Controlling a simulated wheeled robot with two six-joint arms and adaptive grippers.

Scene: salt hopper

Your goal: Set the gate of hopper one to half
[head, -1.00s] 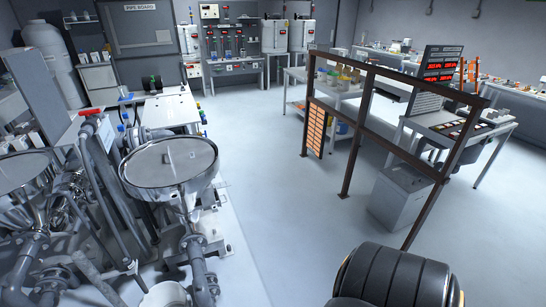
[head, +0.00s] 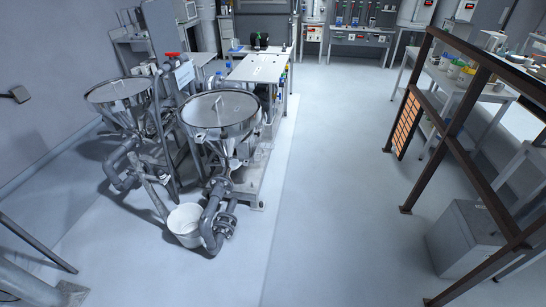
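Two metal hoppers with round, lidded tops stand on a low skid to the left of centre. The nearer hopper (head: 219,112) is larger in view, with a cone narrowing to grey pipework below. The other hopper (head: 117,91) stands to its left, also over grey pipes. I cannot read which one is hopper one. No gate or its setting can be made out among the pipes. Neither of my grippers is in view.
A white bucket (head: 186,222) stands on the floor in front of the pipes. A white bench (head: 258,68) is behind the hoppers. A brown frame (head: 418,150) and a grey box (head: 466,236) stand at right. The floor (head: 335,170) between is clear.

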